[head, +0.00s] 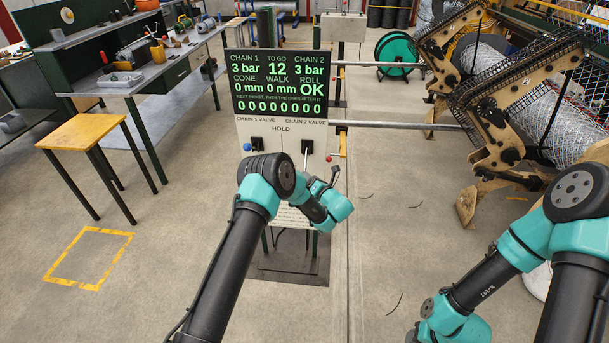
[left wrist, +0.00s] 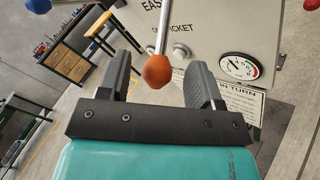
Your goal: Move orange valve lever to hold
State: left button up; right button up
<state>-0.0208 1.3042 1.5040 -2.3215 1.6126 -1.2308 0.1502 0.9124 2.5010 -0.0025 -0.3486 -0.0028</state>
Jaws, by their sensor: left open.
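The orange valve lever (left wrist: 158,70) shows in the left wrist view as an orange ball on a pale metal rod. The ball sits between my open left fingers (left wrist: 155,85), with gaps on both sides. In the head view the lever's rod (head: 306,157) hangs down from the Chain 2 valve, below the HOLD label (head: 281,128). Its ball cannot be made out there. My left gripper (head: 324,184) is in front of the panel, just below that valve. My right arm is at the lower right of the head view; its jaws are out of frame.
A blue-knobbed lever (head: 248,147) is at the Chain 1 valve. A red knob (head: 328,158) is right of the orange lever. The display (head: 280,82) stands above. In the wrist view a gauge (left wrist: 239,67) is to the right. The weaving machine (head: 500,100) is at the right.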

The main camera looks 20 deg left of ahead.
aim_at(305, 165)
pick_arm(q)
jog(key=shift+x, duration=1.9)
jog(key=shift+c, duration=0.3)
grip_shut()
